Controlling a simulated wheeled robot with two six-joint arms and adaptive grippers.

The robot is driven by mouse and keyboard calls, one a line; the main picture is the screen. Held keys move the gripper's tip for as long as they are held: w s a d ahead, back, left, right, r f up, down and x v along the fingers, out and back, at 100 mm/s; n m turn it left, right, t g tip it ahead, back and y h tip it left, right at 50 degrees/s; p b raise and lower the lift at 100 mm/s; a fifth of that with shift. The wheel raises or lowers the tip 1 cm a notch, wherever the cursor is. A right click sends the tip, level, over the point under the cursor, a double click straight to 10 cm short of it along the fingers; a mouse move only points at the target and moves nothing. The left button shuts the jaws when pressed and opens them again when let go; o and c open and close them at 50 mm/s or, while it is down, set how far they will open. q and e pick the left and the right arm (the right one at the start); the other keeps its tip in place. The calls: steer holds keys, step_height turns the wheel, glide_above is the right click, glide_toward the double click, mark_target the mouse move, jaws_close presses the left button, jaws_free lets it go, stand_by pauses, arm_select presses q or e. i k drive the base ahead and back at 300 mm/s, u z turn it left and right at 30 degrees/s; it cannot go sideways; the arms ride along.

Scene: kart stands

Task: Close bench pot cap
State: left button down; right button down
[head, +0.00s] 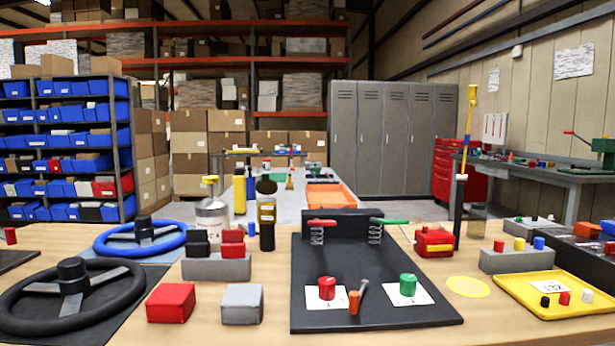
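Neither of my grippers shows in the head view. I cannot tell for certain which container is the bench pot. A clear pot (212,218) with a pale label stands at the back of the bench, left of centre, with a yellow fitting (210,180) on top. Right beside it is a dark bottle (267,222) with an amber label. A dark round cap (266,186) shows at its top; I cannot tell whether it is seated or raised. A small clear jar (478,222) with a dark top stands at the back right.
Two steering wheels, black (73,285) and blue (143,235), lie at left. Red (171,303) and grey (242,303) blocks sit in front. A black board (440,313) with red and green knobs fills the middle. A yellow tray (515,290) is at right.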

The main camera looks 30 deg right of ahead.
mark_target(266, 186)
steer(key=z, duration=0.35)
steer(key=k, duration=0.85)
steer(key=z, duration=0.65)
steer(key=i, duration=1.1)
steer(key=z, duration=0.6)
